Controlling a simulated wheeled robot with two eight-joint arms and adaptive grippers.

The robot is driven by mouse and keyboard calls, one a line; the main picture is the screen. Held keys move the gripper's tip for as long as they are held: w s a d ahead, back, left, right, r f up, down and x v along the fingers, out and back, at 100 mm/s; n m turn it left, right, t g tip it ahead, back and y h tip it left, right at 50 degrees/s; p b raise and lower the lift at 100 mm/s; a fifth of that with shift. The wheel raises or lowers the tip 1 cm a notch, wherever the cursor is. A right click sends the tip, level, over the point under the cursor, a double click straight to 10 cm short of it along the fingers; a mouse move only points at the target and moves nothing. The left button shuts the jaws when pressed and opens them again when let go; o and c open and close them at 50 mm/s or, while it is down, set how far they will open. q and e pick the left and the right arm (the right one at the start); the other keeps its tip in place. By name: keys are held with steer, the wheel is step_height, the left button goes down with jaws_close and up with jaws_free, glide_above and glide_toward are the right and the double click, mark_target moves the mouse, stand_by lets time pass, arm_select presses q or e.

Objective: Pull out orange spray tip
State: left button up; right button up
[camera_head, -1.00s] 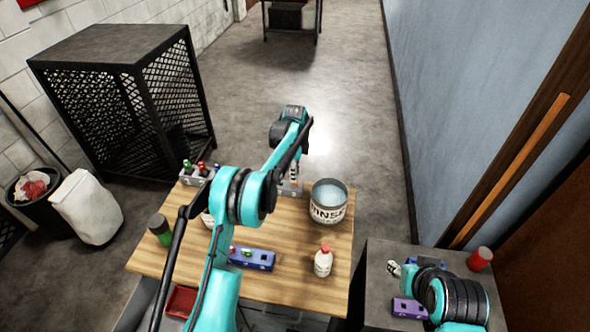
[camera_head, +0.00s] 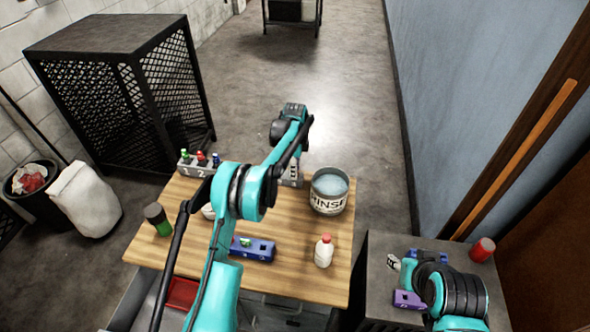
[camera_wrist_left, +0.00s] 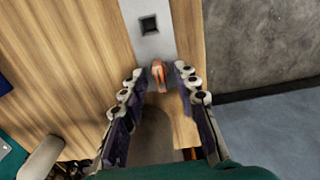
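An orange tip (camera_wrist_left: 159,77) stands at the end of a grey holder (camera_wrist_left: 146,40) with an empty square hole, in the left wrist view. My left gripper (camera_wrist_left: 160,74) is open, with one fingertip on each side of the orange tip; I cannot tell whether either touches it. In the head view the grey holder (camera_head: 294,172) is partly behind my left arm, and the orange tip and left fingertips are hidden. My right gripper (camera_head: 400,281) has its fingers apart over the dark side table, with nothing seen between them.
A red can (camera_head: 481,249) stands on the dark side table (camera_head: 385,245).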

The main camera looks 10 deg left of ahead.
arm_select(q)
jaws_close()
steer(key=shift+r+p, duration=0.35)
steer(key=shift+r, duration=0.4)
steer(key=shift+r+p, duration=1.25)
steer(key=shift+r, duration=1.15)
